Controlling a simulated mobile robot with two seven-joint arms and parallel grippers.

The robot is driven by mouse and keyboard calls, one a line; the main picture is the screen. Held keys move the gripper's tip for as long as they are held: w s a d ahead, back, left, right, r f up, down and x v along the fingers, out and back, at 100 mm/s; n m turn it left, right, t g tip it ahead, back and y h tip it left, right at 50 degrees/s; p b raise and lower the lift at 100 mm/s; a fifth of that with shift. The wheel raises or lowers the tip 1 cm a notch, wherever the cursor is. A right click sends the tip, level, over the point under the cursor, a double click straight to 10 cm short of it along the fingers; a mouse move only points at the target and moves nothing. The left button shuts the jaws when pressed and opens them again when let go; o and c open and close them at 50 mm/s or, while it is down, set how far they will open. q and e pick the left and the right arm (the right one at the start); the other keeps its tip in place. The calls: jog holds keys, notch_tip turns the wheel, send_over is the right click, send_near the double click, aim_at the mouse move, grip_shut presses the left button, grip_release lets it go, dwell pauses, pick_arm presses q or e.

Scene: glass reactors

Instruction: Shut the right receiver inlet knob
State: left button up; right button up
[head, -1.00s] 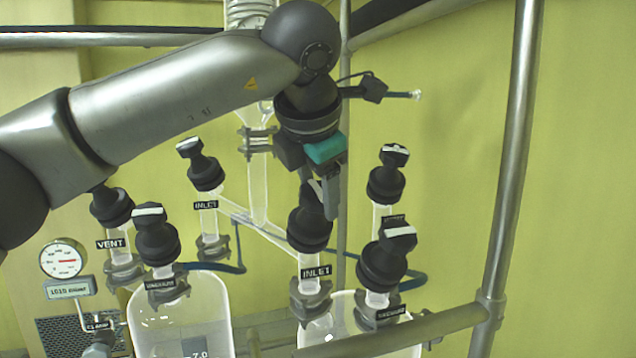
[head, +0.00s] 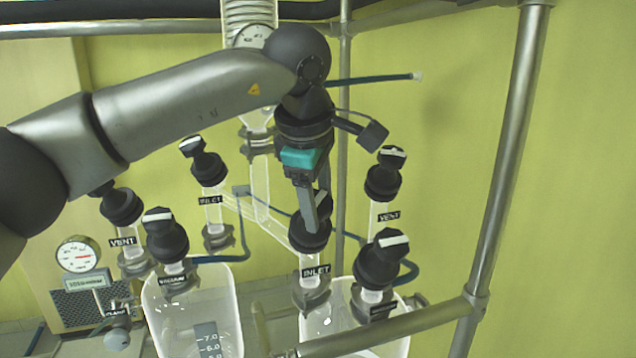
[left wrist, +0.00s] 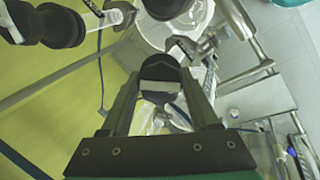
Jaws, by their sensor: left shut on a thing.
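The right receiver inlet knob (head: 312,238) is a black knob with a white-marked handle. It stands on a glass neck labelled INLET, above the right receiver (head: 340,322). My left gripper (head: 318,212) comes down onto it from above, its fingers on the two sides of the handle. In the left wrist view the knob (left wrist: 160,70) and its white bar lie between the two fingers (left wrist: 163,95). The gripper is shut on the handle, and the fingers hide part of it in the head view. My right gripper is not in view.
The right vacuum knob (head: 380,265) stands close to the right, with the right vent knob (head: 384,178) behind it. The left inlet knob (head: 207,165) and left receiver (head: 190,310) are to the left. A metal rail (head: 400,332) crosses in front.

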pick_arm(q)
jog(key=m+p, duration=0.2)
jog(key=m, duration=0.1)
jog(key=shift+r+m+g+y, duration=0.15)
jog(key=shift+m+g+y, duration=0.15)
jog(key=shift+g, duration=0.1)
jog(key=shift+m+p, duration=0.35)
jog(key=shift+m, duration=0.45)
jog(key=shift+m+g+y, duration=0.4)
jog(key=shift+m, duration=0.9)
jog(key=o, duration=1.4)
